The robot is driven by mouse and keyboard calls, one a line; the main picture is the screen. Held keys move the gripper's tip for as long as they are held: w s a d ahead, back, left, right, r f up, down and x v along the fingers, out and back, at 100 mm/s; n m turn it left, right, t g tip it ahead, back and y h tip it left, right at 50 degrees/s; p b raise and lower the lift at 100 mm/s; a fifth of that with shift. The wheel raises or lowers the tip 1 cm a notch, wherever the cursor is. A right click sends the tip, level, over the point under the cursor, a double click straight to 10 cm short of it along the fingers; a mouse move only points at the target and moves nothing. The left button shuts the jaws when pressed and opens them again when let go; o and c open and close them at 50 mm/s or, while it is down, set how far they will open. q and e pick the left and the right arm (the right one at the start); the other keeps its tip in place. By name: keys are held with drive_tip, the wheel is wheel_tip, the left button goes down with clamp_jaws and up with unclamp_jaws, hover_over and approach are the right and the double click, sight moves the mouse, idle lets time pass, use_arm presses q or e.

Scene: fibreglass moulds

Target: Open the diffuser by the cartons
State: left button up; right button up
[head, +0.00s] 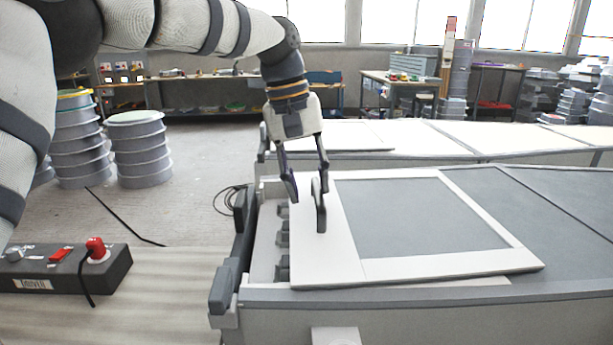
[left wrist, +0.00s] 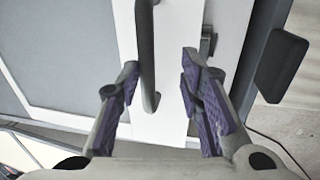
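A framed panel, which looks like the diffuser (head: 456,263), lies flat on a grey unit; it has a white frame and a grey middle. A dark grey bar handle (head: 319,205) stands up from its left side. My left gripper (head: 307,183) is open above the panel's left side, its fingers pointing down. In the left wrist view the handle (left wrist: 147,50) shows between the spread fingers (left wrist: 160,75), nearer the left one; no grip on it shows. I cannot tell if a finger touches it. My right gripper is out of view.
A second white-topped unit (head: 450,138) stands behind. Stacks of grey boxes, possibly cartons (head: 575,100), are at the back right. A control box with a red knob (head: 96,247) sits at the lower left. Ringed drums (head: 140,150) stand on the floor at left.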

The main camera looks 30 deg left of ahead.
use_arm(q)
drive_tip(key=shift+s, duration=0.1)
wheel_tip(320, 180, up, 11)
drive_tip(key=s, duration=0.1)
drive_tip(key=f, duration=0.3)
drive_tip(key=d+f, duration=0.1)
drive_tip(key=f, duration=0.3)
drive_tip(key=w+f, duration=0.1)
drive_tip(key=f, duration=0.3)
drive_tip(key=shift+d+f, duration=0.1)
drive_tip(key=shift+d, duration=0.15)
clamp_jaws()
